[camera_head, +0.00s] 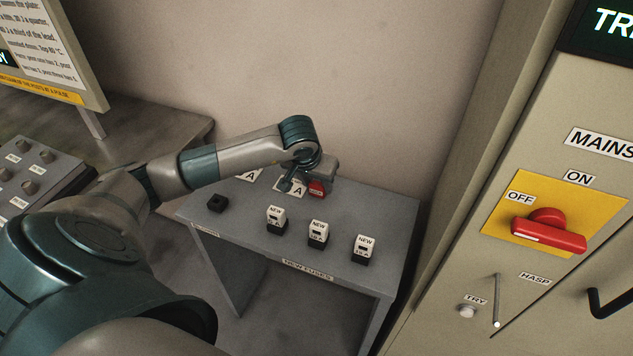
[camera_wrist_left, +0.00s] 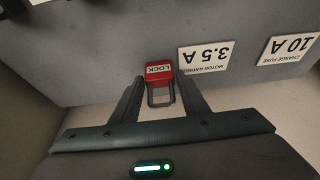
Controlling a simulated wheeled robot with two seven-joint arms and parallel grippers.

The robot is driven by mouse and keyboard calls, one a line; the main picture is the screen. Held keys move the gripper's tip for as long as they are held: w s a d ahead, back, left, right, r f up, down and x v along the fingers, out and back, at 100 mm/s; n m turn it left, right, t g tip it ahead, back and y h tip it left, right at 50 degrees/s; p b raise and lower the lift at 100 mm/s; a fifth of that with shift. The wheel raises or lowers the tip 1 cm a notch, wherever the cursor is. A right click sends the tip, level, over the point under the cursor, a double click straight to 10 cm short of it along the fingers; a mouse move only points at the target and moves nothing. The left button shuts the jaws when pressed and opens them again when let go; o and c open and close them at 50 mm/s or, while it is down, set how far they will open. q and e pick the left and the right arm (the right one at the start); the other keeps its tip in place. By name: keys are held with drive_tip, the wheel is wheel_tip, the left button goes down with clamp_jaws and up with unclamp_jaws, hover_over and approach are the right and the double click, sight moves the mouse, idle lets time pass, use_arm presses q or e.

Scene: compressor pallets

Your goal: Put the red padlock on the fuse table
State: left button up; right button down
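The red padlock (camera_head: 316,188) is at the back of the grey fuse table (camera_head: 245,235), near the wall. In the left wrist view the padlock (camera_wrist_left: 159,70) shows its white LOCK label, with its shackle toward my gripper. My left gripper (camera_head: 312,180) reaches over the table's back edge. Its two fingers (camera_wrist_left: 160,85) sit close against both sides of the padlock, with no clear gap. The padlock is low over the tabletop; whether it touches the surface is hard to tell. My right gripper is in neither view.
Several fuses marked NEW, one of them here (camera_head: 318,234), stand along the table's front. A black block (camera_head: 217,203) sits at the left. A 3.5 A card (camera_wrist_left: 205,57) lies beside the padlock. The mains cabinet with its red switch (camera_head: 548,229) stands at the right.

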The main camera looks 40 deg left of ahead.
use_arm(q)
drive_tip(key=shift+o, duration=0.9)
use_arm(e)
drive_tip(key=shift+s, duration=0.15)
use_arm(q)
drive_tip(key=shift+r, duration=0.1)
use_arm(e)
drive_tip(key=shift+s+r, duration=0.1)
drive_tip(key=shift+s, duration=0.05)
use_arm(q)
drive_tip(key=shift+r, duration=0.1)
drive_tip(key=shift+v, duration=0.95)
drive_tip(key=b+v, duration=0.2)
drive_tip(key=v, duration=0.8)
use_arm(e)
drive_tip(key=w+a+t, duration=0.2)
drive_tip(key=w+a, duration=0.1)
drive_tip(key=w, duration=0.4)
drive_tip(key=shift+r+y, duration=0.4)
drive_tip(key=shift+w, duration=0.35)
